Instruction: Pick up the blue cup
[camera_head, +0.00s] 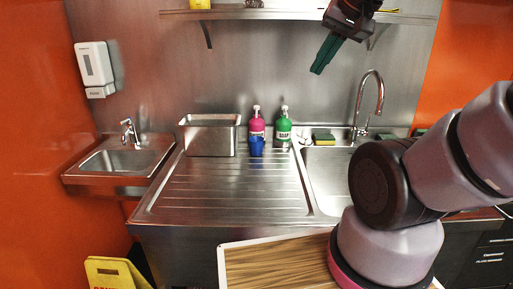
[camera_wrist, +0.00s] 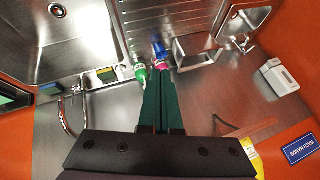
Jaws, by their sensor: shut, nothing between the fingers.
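The small blue cup (camera_head: 257,146) stands on the ribbed steel drainboard, in front of the pink soap bottle (camera_head: 257,126). In the wrist view the blue cup (camera_wrist: 159,47) shows beyond the fingertips, close to the pink bottle (camera_wrist: 161,65). My gripper (camera_head: 317,71) is high up near the wall shelf, above and to the right of the cup and well apart from it. Its green fingers are shut and empty, and they also show in the wrist view (camera_wrist: 160,76).
A green soap bottle (camera_head: 283,126) stands just right of the pink one. A steel container (camera_head: 210,136) is to the left. A sink with a tall faucet (camera_head: 371,95) is at right, a small sink (camera_head: 123,158) at left. A shelf (camera_head: 290,14) runs along the wall. The front drainboard is clear.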

